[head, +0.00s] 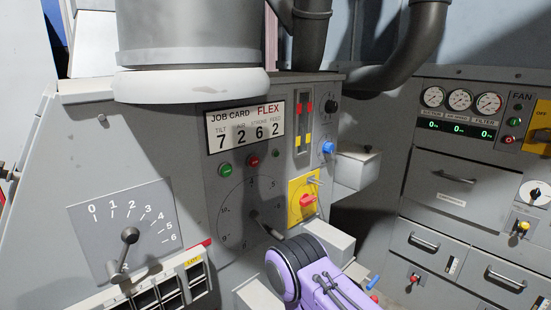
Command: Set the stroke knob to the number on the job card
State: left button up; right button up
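The job card (244,127) on the grey machine reads 7, 2, 6, 2 beside the word FLEX. Its small headings appear to be tilt, air, stroke and feed, which puts 6 under stroke. A large round dial (232,187) below the card has a small dark knob (254,214) at its centre; a bar runs from it to the lower right. No stroke label is legible, so I cannot tell which knob is the stroke knob. My purple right arm (318,287) comes in from the bottom, just below the dial. Its fingers are not clearly visible. My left gripper is out of view.
A lever (129,236) on a 0 to 6 scale plate (112,213) is at the left. A red switch on a yellow plate (296,203), a blue knob (328,148) and a black knob (331,104) are right of the dial. A cabinet with gauges (460,100) stands far right.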

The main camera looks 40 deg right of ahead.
aim_at(332, 106)
jog(key=z, duration=1.45)
